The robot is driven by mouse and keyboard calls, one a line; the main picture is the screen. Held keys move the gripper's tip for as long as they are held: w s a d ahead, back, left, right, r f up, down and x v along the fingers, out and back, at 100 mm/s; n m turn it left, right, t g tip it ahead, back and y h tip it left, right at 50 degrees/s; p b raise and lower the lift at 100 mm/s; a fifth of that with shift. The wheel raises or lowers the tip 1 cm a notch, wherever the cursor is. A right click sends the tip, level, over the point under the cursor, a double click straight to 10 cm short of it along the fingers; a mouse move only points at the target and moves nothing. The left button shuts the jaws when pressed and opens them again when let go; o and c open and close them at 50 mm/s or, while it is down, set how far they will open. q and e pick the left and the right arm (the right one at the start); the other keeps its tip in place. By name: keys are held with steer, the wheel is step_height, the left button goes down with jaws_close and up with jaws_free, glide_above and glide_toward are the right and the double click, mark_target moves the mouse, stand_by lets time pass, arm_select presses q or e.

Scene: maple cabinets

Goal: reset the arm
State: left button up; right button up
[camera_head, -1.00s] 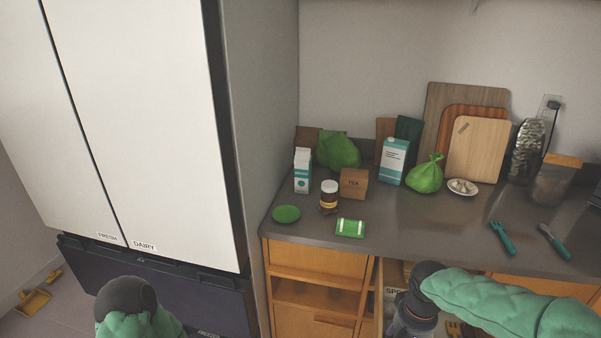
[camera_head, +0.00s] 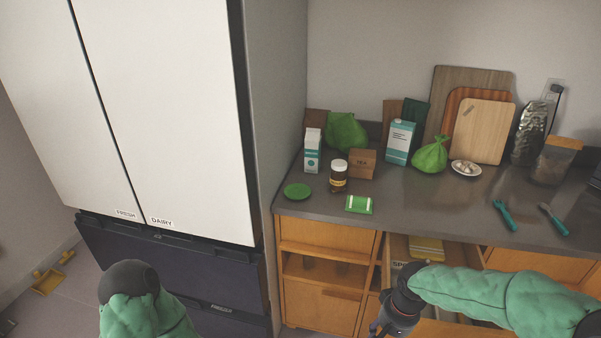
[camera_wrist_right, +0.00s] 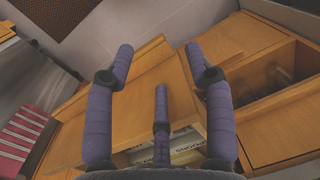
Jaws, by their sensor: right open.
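My right arm, in a green padded sleeve, comes in from the right in the head view. Its dark gripper (camera_head: 388,322) hangs in front of the lower cabinets, below the counter edge. In the right wrist view the right gripper (camera_wrist_right: 160,72) has its purple-grey fingers spread, with nothing between them. Wooden cabinet fronts (camera_wrist_right: 150,70) lie beyond them. My left arm (camera_head: 135,290) shows at the bottom left as a green sleeve and dark joint, in front of the fridge. Its gripper is out of view.
Cartons, a jar, green bags, boards and utensils stand or lie on the counter. The fridge (camera_head: 170,100) fills the left. A yellow dustpan (camera_head: 47,281) lies on the floor.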

steer(key=s+a+f+y, duration=0.1)
steer(key=s+a+f, duration=0.2)
steer(key=f, duration=0.5)
steer(key=s+a+f+y+p, duration=0.1)
steer(key=s+a+f, duration=0.3)
steer(key=f, duration=0.4)
steer(key=s+a+f, duration=0.4)
steer(key=s+f, duration=0.1)
steer(key=f, duration=0.3)
steer(key=shift+n+y, duration=0.3)
steer(key=shift+y, duration=0.1)
